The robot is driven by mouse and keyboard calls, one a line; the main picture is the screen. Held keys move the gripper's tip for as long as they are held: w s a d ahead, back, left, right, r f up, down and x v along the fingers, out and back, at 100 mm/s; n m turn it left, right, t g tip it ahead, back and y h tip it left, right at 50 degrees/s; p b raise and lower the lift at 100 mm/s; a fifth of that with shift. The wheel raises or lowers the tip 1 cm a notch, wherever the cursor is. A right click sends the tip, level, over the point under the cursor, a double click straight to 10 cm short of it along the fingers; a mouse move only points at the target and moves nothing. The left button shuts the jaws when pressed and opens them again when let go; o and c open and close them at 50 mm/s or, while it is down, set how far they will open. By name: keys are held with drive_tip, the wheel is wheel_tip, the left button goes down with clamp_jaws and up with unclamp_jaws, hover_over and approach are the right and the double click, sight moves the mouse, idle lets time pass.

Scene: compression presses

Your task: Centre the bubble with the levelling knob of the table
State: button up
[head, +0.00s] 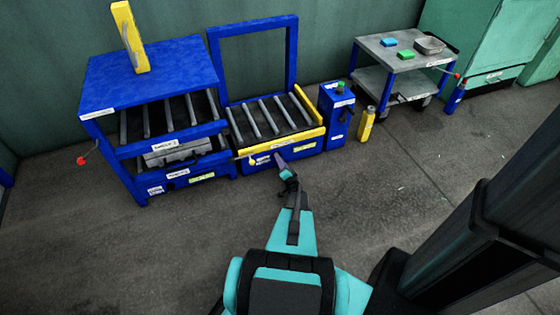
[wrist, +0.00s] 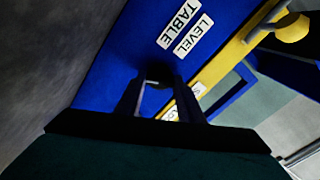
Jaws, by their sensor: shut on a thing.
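The roller table (head: 291,150) has a blue front and a yellow edge, and stands in the middle of the head view. My gripper (head: 281,164) reaches to its blue front face. In the wrist view, my gripper (wrist: 158,84) is shut on a dark knob (wrist: 157,92), mostly hidden between the fingers. The knob sits on the blue face, close to the white labels reading LEVEL (wrist: 194,36) and TABLE (wrist: 179,23). I cannot make out a bubble in either view.
A blue press (head: 150,75) with a yellow lever stands left of the table. A blue control post (head: 337,115) and a yellow bottle (head: 366,126) stand to its right. A grey trolley (head: 380,47) is farther back. The floor in front is clear.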

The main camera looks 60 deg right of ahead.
drive_tip(key=o, duration=1.1)
drive_tip(key=shift+c, duration=0.2)
drive_tip(key=b+v, duration=0.3)
drive_tip(key=v, duration=1)
drive_tip(key=shift+s+a+b, duration=0.3)
drive_tip(key=shift+b, duration=0.05)
